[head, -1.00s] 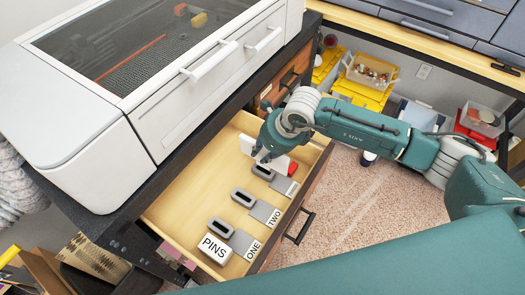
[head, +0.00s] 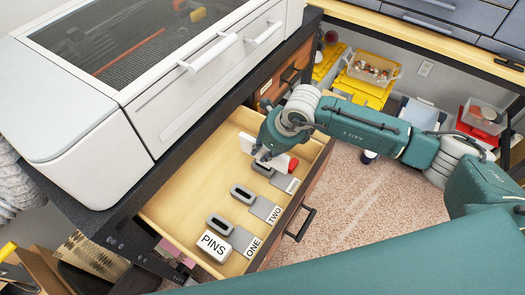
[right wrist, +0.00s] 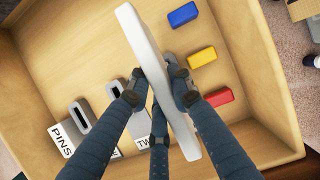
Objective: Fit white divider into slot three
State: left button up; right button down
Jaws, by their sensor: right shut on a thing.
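The white divider (head: 247,145) is a thin flat slab over the far end of the open drawer (head: 180,200). My right gripper (head: 266,155) is shut on it; the right wrist view shows the divider (right wrist: 150,65) standing edge-on between the dark fingers (right wrist: 157,85). Below it are grey slot blocks: slot one (head: 220,226), slot two (head: 243,196) and the third block (head: 263,170), partly covered by the gripper. The divider's lower edge is hidden, so I cannot tell whether it touches the third slot. My left gripper is out of view.
A PINS block (head: 214,246) sits beside slot one. Blue (right wrist: 182,14), yellow (right wrist: 202,57) and red (right wrist: 219,97) blocks lie on the divider's other side. A large white machine (head: 150,80) stands above the drawer. The drawer floor left of the slots is clear.

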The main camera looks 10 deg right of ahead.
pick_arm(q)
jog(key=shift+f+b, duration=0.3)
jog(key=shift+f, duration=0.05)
pick_arm(e)
jog(key=shift+f, duration=0.1)
dwell(0.6)
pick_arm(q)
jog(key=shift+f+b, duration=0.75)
pick_arm(e)
jog(key=shift+f, duration=0.65)
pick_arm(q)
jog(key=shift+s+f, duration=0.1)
pick_arm(e)
jog(key=shift+d+f, duration=0.1)
pick_arm(q)
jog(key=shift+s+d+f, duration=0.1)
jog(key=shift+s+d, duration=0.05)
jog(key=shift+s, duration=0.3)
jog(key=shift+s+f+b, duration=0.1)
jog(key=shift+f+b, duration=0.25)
jog(key=shift+b, duration=0.35)
pick_arm(e)
jog(key=shift+f, duration=0.3)
